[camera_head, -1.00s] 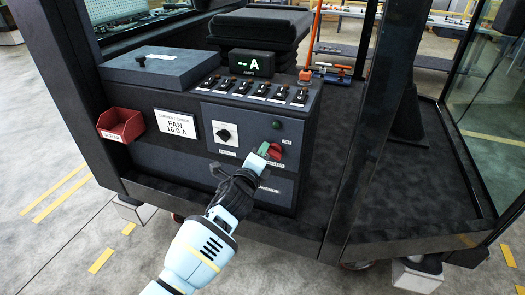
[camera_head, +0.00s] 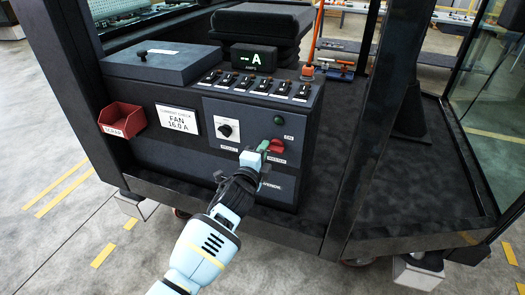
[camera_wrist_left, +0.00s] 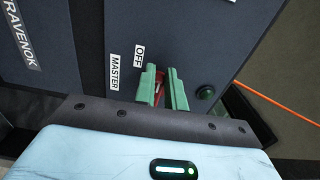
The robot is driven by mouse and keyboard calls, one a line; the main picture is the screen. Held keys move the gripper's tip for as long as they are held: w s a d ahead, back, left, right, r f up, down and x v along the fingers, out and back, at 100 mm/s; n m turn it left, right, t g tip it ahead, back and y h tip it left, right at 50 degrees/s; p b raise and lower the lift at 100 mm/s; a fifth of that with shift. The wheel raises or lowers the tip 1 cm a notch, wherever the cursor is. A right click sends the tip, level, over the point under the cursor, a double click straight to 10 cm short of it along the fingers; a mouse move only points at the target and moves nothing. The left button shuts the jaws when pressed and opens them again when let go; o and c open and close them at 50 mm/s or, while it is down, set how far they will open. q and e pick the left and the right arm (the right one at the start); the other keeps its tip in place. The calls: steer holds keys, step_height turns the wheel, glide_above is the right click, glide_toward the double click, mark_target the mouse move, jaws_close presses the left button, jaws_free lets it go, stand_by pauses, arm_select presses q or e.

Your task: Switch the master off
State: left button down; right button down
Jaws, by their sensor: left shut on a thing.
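The red master switch (camera_head: 277,146) sits on the lower right of the control panel in the head view. My left gripper (camera_head: 264,147) reaches it from the front left. In the left wrist view, the green fingers of my left gripper (camera_wrist_left: 163,84) are shut on the red handle of the switch (camera_wrist_left: 160,94), one finger on each side. Labels reading OFF (camera_wrist_left: 139,56) and MASTER (camera_wrist_left: 115,72) are beside it. The fingers partly hide the handle, so its exact angle is hard to tell. My right gripper is not in view.
A dark lamp (camera_head: 279,120) is above the switch. A black knob (camera_head: 225,130) is to its left. A red scrap bin (camera_head: 122,119) hangs left. A cab post (camera_head: 368,130) stands right.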

arm_select(q)
steer(key=shift+s+d+f, duration=0.2)
steer(key=shift+d+f, duration=0.1)
steer(key=shift+f, duration=0.1)
steer(key=c, duration=1.5)
jaws_free()
steer(key=shift+d+r, duration=0.1)
steer(key=shift+c, duration=0.2)
steer(key=shift+o, duration=0.4)
steer(key=shift+r, duration=0.1)
steer(key=shift+w+r, duration=0.1)
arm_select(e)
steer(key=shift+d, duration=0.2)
arm_select(q)
steer(key=shift+a, duration=0.25)
